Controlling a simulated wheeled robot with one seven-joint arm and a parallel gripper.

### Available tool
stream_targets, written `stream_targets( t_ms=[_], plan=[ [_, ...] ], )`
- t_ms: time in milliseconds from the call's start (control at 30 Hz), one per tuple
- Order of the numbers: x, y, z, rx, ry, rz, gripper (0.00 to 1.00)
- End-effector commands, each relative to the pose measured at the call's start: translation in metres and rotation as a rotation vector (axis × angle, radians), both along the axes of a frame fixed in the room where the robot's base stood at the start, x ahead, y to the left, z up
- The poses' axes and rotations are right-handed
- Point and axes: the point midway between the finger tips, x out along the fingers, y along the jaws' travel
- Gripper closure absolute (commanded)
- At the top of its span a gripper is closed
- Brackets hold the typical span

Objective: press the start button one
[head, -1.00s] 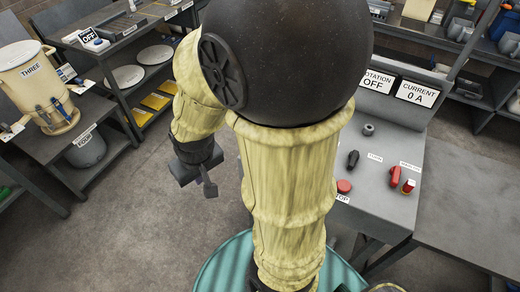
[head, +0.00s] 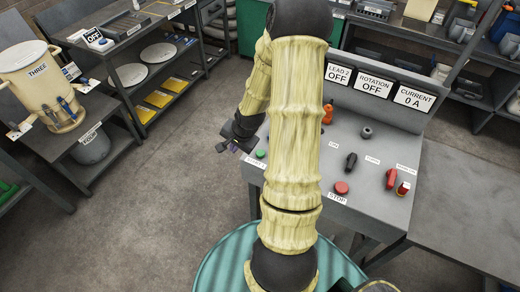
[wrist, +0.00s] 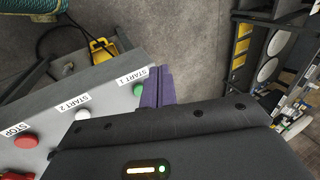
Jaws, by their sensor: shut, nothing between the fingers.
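The start button one is a green round button (wrist: 138,89) beside a "START 1" label in the wrist view. It also shows in the head view as a green button (head: 260,154) near the left front corner of the grey control panel (head: 335,160). My gripper (wrist: 158,86) is shut and empty, its purple fingers right beside the green button in the wrist view. In the head view my gripper (head: 232,147) is just left of the panel corner. I cannot tell whether the fingers touch the button.
A white "START 2" button (wrist: 83,114) and a red stop button (wrist: 26,141) sit along the same panel edge. Black and red switches (head: 351,161) stand farther right. Displays read Lead 2 (head: 339,75) off and Rotation (head: 374,86) off. Open floor lies left of the panel.

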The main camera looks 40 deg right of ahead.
Motion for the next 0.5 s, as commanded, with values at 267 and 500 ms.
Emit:
stream_targets(
  t_ms=[267, 500],
  plan=[
    [0.011, -0.071, -0.027, 0.313, -0.152, -0.525, 1.00],
    [0.012, -0.123, -0.034, 0.548, -0.295, -0.872, 1.00]
  ],
)
